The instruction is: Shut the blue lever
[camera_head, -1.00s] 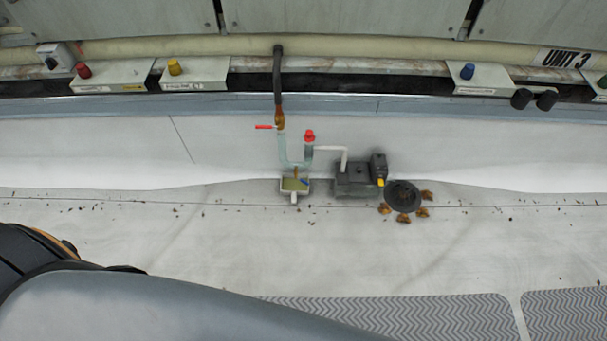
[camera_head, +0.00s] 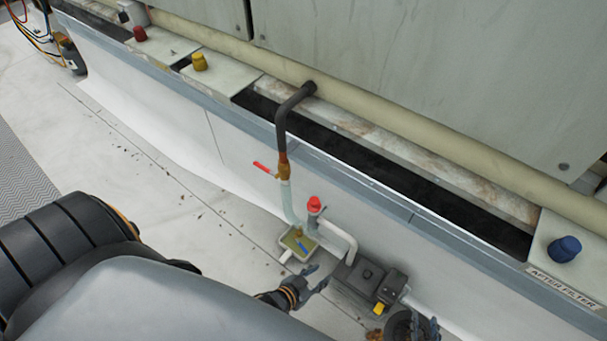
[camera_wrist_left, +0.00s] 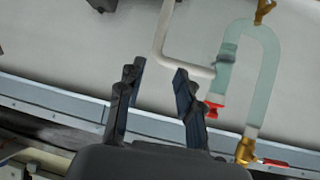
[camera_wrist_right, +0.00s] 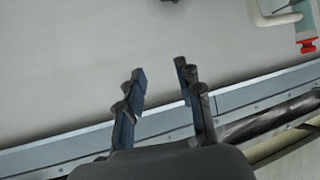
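A small blue lever (camera_head: 302,246) shows at the foot of the clear U-shaped pipe (camera_head: 290,205), by a brass fitting over a small tray (camera_head: 284,240). In the left wrist view a brass fitting (camera_wrist_left: 264,12) shows at the top edge, but I cannot make out the blue lever there. My left gripper (camera_head: 318,278) is open and empty, in front of and below the tray in the head view. My right gripper (camera_head: 424,328) is at the bottom edge, partly cut off; its wrist view shows its fingers (camera_wrist_right: 160,68) open and empty.
A red lever (camera_head: 264,168) sits on a brass valve higher on the pipe, and a red cap (camera_head: 314,203) tops the pipe's other arm. A dark pump box (camera_head: 360,278) stands right of the tray. A ledge holds red, yellow and blue knobs (camera_head: 564,249).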

